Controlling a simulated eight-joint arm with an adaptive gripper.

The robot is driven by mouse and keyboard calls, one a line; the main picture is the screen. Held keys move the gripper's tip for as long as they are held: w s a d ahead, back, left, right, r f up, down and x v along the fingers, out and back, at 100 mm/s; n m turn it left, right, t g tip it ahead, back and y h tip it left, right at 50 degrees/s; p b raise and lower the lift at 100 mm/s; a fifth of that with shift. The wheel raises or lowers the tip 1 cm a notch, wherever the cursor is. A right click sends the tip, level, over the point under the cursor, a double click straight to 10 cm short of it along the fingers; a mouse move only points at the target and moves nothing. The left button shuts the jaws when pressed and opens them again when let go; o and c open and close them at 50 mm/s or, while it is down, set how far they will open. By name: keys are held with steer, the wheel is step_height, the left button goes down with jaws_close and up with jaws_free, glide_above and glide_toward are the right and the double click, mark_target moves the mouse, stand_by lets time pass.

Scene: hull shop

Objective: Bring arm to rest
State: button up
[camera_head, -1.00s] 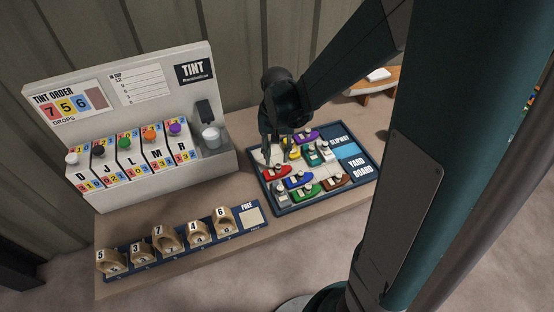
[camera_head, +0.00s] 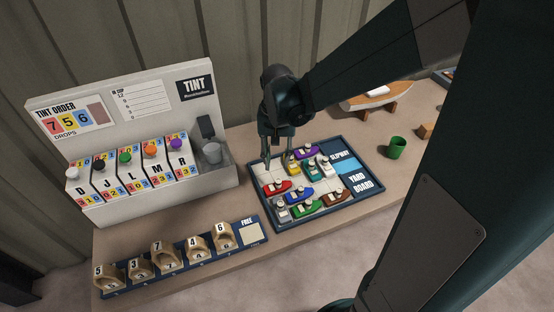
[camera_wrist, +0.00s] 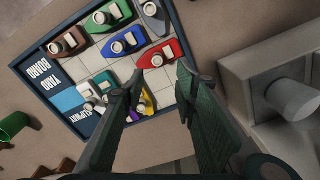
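My gripper (camera_head: 279,160) hangs above the yard board (camera_head: 330,207), over its upper left part near the red boat (camera_head: 276,187) and the yellow boat (camera_head: 292,166). In the wrist view my gripper (camera_wrist: 160,82) has its two fingers spread apart, with nothing held between them. The board, with its boats, lies below the fingers in that view. The fingers hide part of the yellow and purple boats there. My arm reaches in from the upper right in the head view.
The tint machine (camera_head: 130,140) stands left of the board, with a cup (camera_head: 212,152) in its bay. A rack of numbered blocks (camera_head: 185,265) lies in front. A green cup (camera_head: 397,147) and a boat-shaped wooden stand (camera_head: 378,98) are at the right. Bare table lies between board and green cup.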

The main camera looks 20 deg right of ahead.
steer(key=shift+s+r, duration=0.1)
steer(key=shift+r, duration=0.05)
steer(key=s+a+r+n+t, duration=0.2)
steer(key=s+r+t, duration=0.1)
steer(key=s+r, duration=0.4)
steer(key=s+a+r+n+t, duration=0.1)
steer(key=s+r+n+t, duration=0.2)
steer(key=s+r, duration=0.4)
steer(key=shift+s+a+r+t, duration=0.25)
steer(key=shift+s+a+t, duration=0.1)
steer(key=shift+s+t, duration=0.2)
stand_by(0.7)
steer(key=shift+f, duration=0.1)
stand_by(1.5)
step_height(320, 180, down, 13)
steer(key=b, duration=1.3)
